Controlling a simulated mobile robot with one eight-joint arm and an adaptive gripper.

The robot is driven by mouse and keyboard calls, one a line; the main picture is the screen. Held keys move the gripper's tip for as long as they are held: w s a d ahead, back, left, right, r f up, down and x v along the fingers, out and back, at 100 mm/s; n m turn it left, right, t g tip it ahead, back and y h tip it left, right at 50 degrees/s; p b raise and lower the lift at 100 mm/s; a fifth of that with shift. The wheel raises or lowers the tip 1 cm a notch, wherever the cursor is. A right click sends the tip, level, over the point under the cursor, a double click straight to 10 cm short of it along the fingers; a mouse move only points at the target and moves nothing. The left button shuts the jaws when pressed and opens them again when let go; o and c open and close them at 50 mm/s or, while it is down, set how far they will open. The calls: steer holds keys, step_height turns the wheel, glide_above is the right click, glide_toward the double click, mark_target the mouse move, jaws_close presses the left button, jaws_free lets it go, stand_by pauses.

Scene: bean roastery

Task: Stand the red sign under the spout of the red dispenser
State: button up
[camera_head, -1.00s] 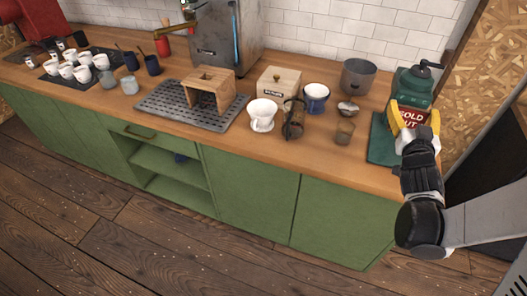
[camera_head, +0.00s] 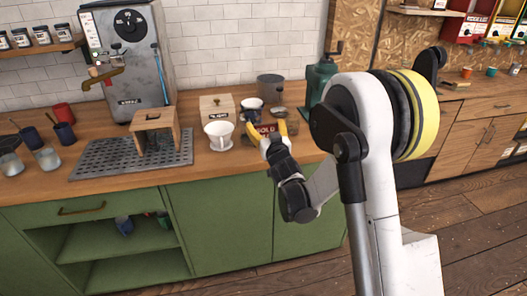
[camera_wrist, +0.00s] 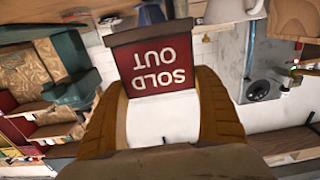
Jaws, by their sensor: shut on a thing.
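In the wrist view the sign (camera_wrist: 155,68) reads SOLD OUT upside down between my fingers (camera_wrist: 162,115). The red dispenser (camera_head: 472,28) hangs at the far upper right of the head view, on the back wall above a wooden counter. It is small there and I cannot make out its spout clearly. My gripper is far to the left of it.
The green cabinet counter (camera_head: 225,225) holds a white dripper (camera_head: 219,135), a wooden stand (camera_head: 155,133), an espresso machine (camera_head: 125,55) and a green grinder (camera_head: 318,85). Bare floor (camera_head: 470,225) lies in front.

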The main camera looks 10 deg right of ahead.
step_height(320, 180, down, 3)
steer(key=shift+w+d+r+b, duration=0.1)
steer(key=shift+b, duration=0.3)
steer(key=shift+f+b, duration=0.7)
steer(key=shift+f, duration=0.8)
steer(key=shift+f, duration=0.15)
steer(key=o, duration=1.2)
steer(key=shift+c, duration=0.2)
